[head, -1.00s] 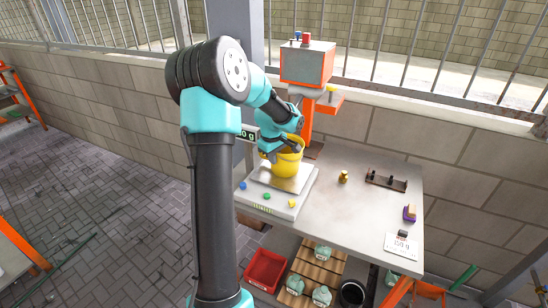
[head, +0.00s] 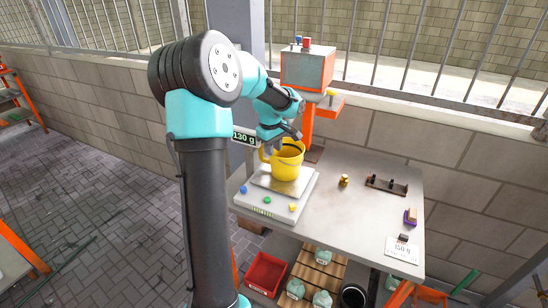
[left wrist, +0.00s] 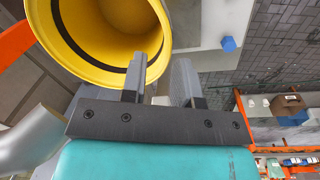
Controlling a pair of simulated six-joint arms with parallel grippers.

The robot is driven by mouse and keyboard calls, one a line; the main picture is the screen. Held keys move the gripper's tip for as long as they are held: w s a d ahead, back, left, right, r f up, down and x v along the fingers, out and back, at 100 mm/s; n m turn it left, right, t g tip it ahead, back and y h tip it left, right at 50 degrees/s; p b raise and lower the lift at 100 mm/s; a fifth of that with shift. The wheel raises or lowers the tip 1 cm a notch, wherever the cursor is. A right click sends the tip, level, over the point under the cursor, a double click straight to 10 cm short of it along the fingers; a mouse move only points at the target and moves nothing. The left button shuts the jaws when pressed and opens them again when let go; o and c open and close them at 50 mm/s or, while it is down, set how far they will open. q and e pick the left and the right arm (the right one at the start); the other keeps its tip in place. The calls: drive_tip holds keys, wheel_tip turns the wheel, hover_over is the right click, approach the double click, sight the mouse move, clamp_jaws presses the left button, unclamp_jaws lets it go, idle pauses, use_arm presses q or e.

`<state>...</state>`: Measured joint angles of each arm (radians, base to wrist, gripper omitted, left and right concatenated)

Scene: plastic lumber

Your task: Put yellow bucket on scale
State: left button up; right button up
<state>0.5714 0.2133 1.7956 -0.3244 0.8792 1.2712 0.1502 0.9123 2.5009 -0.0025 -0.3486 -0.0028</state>
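The yellow bucket (head: 288,167) stands upright on the plate of the scale (head: 280,208), with its handle on the left side. The scale's display (head: 244,138) reads 130 g. My left gripper (head: 297,136) is just above and behind the bucket's rim. In the left wrist view, the bucket's open mouth (left wrist: 95,50) fills the upper left. The two grey fingers of my left gripper (left wrist: 160,78) stand apart with a gap between them, close to the bucket's rim, and appear to hold nothing. My right gripper is not in view.
A small brass weight (head: 344,181), a dark rack (head: 386,186), a purple-and-tan block (head: 411,216) and a 150 g card (head: 402,250) are on the table (head: 345,220). An orange-and-grey box (head: 307,69) stands behind. A red bin (head: 266,273) is below. The table's middle is clear.

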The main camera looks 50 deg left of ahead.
use_arm(q)
drive_tip(key=r, duration=0.6)
drive_tip(key=shift+s, duration=0.3)
drive_tip(key=shift+f, duration=0.1)
